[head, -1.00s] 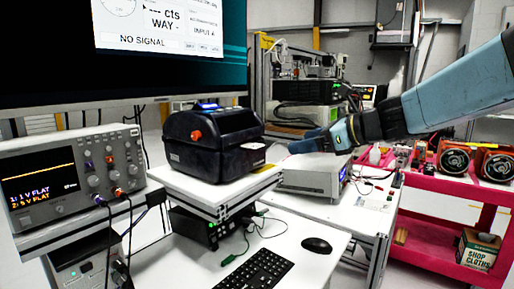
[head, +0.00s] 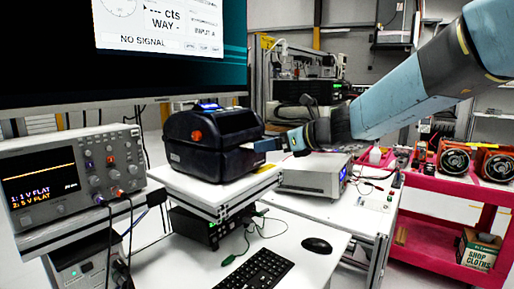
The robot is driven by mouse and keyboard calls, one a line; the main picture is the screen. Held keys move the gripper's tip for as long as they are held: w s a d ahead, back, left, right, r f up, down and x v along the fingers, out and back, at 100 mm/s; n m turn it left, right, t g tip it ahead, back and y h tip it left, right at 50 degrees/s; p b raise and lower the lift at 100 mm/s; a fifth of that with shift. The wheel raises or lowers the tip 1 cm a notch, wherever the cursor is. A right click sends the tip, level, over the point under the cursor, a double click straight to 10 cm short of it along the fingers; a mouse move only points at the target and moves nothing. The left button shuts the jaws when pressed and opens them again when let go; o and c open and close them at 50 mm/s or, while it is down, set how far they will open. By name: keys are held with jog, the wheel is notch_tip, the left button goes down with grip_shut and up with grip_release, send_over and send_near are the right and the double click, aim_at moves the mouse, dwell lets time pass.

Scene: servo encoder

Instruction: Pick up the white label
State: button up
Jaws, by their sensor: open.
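The black label printer (head: 212,143) stands on a white raised shelf in the middle of the head view. Part of the label may be hidden.
A white bench instrument (head: 312,174) stands right of the printer, below my arm. A monitor (head: 120,60) hangs above left, and an oscilloscope (head: 75,177) stands at left. A keyboard (head: 258,270) and mouse (head: 317,245) lie on the lower desk. A pink cart (head: 440,217) is at right.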

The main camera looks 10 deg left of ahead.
jog(key=x, duration=0.4)
jog(key=shift+w+a+f, duration=0.1)
jog(key=shift+a, duration=0.15)
jog(key=c, duration=1.1)
jog(key=shift+r, duration=0.5)
jog(key=r, duration=0.2)
jog(key=shift+d+r, duration=0.25)
jog(key=shift+r, duration=0.15)
jog(key=s+d+r, duration=0.2)
jog(key=d+r, duration=0.1)
jog(key=d, duration=0.1)
jog(key=s+d+r, duration=0.2)
jog(key=d+r, duration=0.1)
jog(key=d, duration=0.1)
jog(key=s+d+r, duration=0.2)
jog(key=d+r, duration=0.1)
jog(key=d, duration=0.1)
jog(key=shift+s+r, duration=0.1)
jog(key=shift+s, duration=0.15)
